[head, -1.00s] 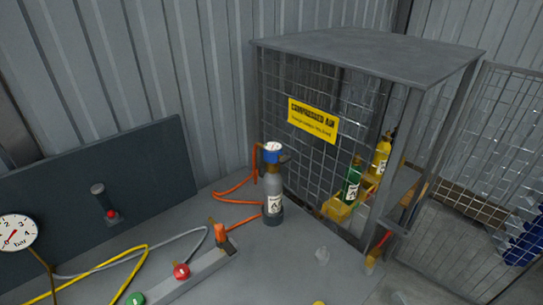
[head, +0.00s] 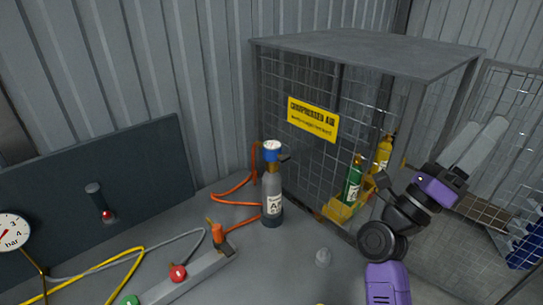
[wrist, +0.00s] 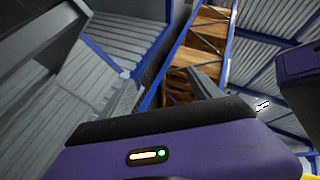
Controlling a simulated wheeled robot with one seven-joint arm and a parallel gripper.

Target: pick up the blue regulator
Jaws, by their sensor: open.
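The blue regulator (head: 272,152) sits on top of a grey cylinder (head: 271,196) that stands upright on the bench, left of the mesh cage. My gripper (head: 484,128) is at the right of the head view, in front of the cage's open side. It points up and to the right, well away from the regulator. Its two grey fingers are apart with nothing between them. The wrist view shows the purple gripper body and shelving with boxes, not the regulator.
The cage (head: 370,48) holds a green cylinder (head: 352,183) and a yellow cylinder (head: 382,153). An orange hose (head: 232,189) loops beside the grey cylinder.

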